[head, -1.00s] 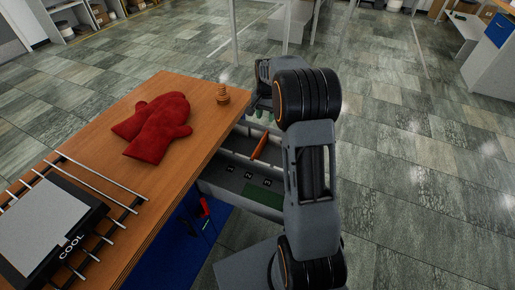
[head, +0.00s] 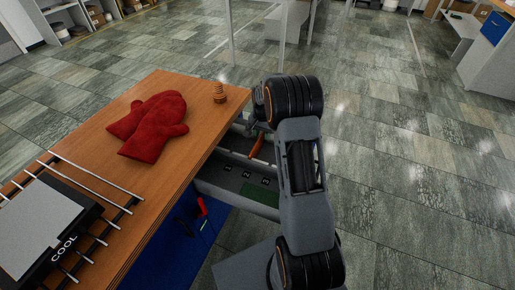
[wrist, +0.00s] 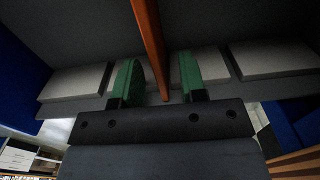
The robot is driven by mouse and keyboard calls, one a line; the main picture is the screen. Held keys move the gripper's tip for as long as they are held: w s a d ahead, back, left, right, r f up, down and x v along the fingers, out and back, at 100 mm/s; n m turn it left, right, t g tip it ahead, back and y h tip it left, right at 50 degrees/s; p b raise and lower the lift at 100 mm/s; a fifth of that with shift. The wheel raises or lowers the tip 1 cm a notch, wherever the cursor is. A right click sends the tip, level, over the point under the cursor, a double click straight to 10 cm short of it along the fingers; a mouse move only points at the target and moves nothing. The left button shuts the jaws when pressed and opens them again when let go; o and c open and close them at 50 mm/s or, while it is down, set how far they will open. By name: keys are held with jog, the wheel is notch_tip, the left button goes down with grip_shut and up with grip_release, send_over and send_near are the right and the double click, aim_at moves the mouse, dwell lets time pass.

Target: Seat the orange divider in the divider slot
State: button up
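The orange divider (head: 257,144) is a thin strip in the open grey drawer (head: 222,163) at the side of the wooden bench. In the wrist view the divider (wrist: 149,40) runs down between the two green finger pads of my gripper (wrist: 160,68). The fingers are apart, with a gap visible on each side of the divider, so nothing is gripped. In the head view my arm hides most of the gripper and the drawer's far right part. I cannot tell which gap is the divider slot.
A rack with a "COOL" plate (head: 40,228) is at left. Pale blocks (wrist: 272,59) line the drawer in the wrist view. Floor at right is clear.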

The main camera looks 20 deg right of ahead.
notch_tip(320, 180, down, 3)
jog(key=shift+r, duration=0.1)
grip_shut()
dwell(0.3)
